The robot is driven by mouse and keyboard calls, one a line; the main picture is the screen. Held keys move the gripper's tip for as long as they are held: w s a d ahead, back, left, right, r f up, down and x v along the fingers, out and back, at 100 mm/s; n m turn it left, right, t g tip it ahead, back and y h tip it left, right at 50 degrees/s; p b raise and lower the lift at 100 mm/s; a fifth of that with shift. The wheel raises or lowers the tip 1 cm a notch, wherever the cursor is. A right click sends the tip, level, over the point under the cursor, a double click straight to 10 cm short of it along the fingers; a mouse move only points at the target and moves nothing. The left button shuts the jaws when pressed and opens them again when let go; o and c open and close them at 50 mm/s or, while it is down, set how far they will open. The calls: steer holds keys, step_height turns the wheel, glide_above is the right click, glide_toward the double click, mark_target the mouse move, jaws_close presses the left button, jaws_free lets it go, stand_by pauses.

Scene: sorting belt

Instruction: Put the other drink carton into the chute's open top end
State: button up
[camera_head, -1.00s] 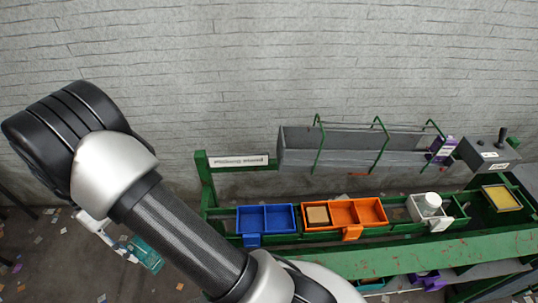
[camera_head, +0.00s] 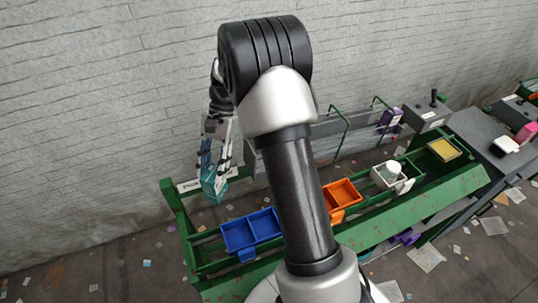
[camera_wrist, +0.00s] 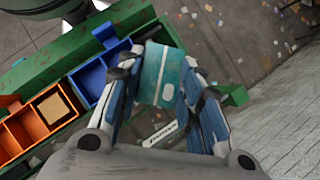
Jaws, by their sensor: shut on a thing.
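My gripper (camera_head: 216,165) is shut on a teal drink carton (camera_head: 213,188) and holds it in the air near the wall, left of the grey chute (camera_head: 360,133). In the wrist view the teal carton (camera_wrist: 158,75) sits between the fingers, with a pale band at one side. The chute is a long grey trough with green hoops along the wall; my arm hides part of it. A purple drink carton (camera_head: 390,118) stands at the chute's far right end.
Below the chute, a green-framed belt (camera_head: 440,212) carries a blue bin (camera_head: 238,237), an orange bin (camera_head: 342,190) and a white bin with a white container (camera_head: 393,168). A sign (camera_head: 190,186) is on the frame beneath the carton. A grey lever box (camera_head: 427,118) stands at right.

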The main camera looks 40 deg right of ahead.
steer(key=d+r+m+t+h+p, duration=0.55)
steer(key=d+r+m+t, duration=0.45)
steer(key=d+r+m, duration=1.1)
step_height(320, 180, down, 22)
steer(key=a+m+b, duration=0.1)
steer(key=a+b, duration=0.1)
steer(key=b, duration=0.6)
steer(key=shift+w+a+r+m, duration=0.25)
steer(key=shift+m, duration=0.05)
steer(key=shift+f+y, duration=0.1)
steer(key=shift+y, duration=0.15)
steer(key=shift+f, duration=0.15)
steer(key=o, duration=0.4)
